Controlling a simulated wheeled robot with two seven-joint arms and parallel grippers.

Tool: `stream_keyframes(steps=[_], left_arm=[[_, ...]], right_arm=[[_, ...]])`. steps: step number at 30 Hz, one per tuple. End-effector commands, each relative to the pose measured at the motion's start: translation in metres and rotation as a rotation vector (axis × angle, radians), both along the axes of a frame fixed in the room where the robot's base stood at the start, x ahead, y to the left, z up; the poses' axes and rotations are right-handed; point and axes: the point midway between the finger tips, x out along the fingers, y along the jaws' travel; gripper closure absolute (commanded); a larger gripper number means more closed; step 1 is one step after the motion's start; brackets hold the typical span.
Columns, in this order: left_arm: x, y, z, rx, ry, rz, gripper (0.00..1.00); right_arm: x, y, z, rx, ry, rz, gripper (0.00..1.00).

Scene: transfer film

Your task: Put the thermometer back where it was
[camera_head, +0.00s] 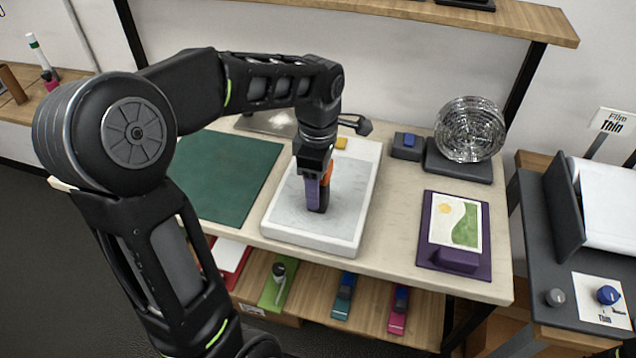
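My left gripper (316,182) comes down from above over the white heated-looking slab (271,222) in the middle of the bench. An upright purple, orange and dark device (325,190), which looks like a hand-held thermometer, is at its fingertips, with its lower end at or just above the slab's grey top. The fingers overlap it, so whether they grip it is unclear. My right gripper is out of view.
A green mat (230,175) lies left of the slab. A purple board with a picture card (457,222), a blue-topped block (408,143) and a clear coil on a dark base (468,130) are at right. A lower shelf (420,318) holds several coloured items.

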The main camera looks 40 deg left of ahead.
Motion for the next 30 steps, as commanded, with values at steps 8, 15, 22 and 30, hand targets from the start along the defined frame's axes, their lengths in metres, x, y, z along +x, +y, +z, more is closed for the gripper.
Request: stream_keyframes(steps=[8,15,22,30], left_arm=[[0.000,0.000,0.000,0.000,0.000,0.000,0.35],[0.001,0.000,0.010,0.001,-0.003,0.000,0.35],[0.001,0.000,0.048,0.001,-0.006,0.000,0.35],[0.000,0.000,0.111,0.000,0.000,0.000,0.35]], right_arm=[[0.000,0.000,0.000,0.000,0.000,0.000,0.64],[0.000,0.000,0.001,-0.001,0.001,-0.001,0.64],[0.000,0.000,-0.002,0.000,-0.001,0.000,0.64],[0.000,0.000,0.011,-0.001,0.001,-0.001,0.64]])
